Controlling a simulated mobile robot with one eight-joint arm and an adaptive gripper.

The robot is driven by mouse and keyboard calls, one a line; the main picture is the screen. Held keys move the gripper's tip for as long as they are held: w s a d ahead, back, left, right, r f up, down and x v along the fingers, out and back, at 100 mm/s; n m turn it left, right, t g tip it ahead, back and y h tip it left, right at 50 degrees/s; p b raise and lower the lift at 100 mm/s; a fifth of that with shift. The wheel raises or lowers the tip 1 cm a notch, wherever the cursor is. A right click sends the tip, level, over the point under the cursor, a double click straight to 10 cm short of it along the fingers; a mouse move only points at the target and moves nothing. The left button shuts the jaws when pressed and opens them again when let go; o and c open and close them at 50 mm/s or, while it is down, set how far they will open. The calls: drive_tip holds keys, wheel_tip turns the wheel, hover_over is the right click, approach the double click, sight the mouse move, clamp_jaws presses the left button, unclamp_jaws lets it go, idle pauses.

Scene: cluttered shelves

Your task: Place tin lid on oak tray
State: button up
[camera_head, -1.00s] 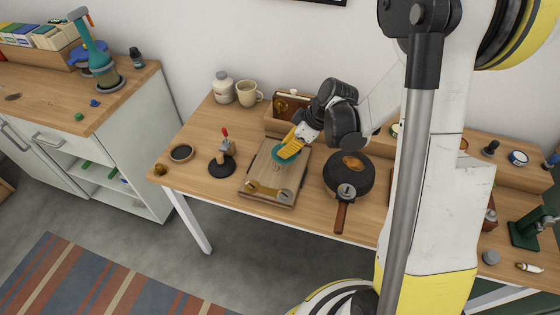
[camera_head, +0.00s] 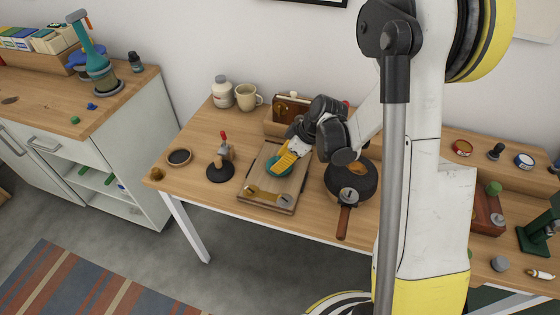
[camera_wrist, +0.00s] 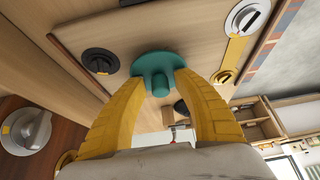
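The tin lid appears to be the teal disc with a round knob (camera_wrist: 154,66); in the head view it shows as a teal patch (camera_head: 283,169) below my yellow fingers. My gripper (camera_wrist: 160,80) has its fingers closed about the knob, one on each side. The oak tray (camera_head: 265,182), a flat pale wooden board, lies at the middle of the table and also shows in the wrist view (camera_wrist: 195,28).
A grey dial and brass strip (camera_head: 268,194) lie on the tray's front part. A dark pan (camera_head: 363,173) stands just right of it. A stamp-like tool (camera_head: 221,168) and a small dark dish (camera_head: 179,157) stand left. A wooden box (camera_head: 278,114) is behind.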

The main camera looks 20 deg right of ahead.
drive_tip(key=shift+r, duration=0.1)
drive_tip(key=shift+r+p, duration=0.25)
drive_tip(key=shift+p, duration=0.05)
drive_tip(key=p+v, duration=0.4)
drive_tip(key=v, duration=0.8)
drive_tip(key=s+a+r+m+t+h, duration=0.2)
drive_tip(key=s+r+m, duration=0.3)
drive_tip(key=s+r, duration=0.2)
drive_tip(key=s+a+r+m+t+h, duration=0.1)
drive_tip(key=s+r+m, duration=0.4)
drive_tip(key=s, duration=0.5)
wheel_tip(320, 180, up, 2)
drive_tip(key=shift+a+r+m+t+h, duration=0.1)
drive_tip(key=shift+a+m+t+h, duration=0.3)
drive_tip(key=shift+a+h, duration=0.5)
drive_tip(key=shift+w, duration=0.1)
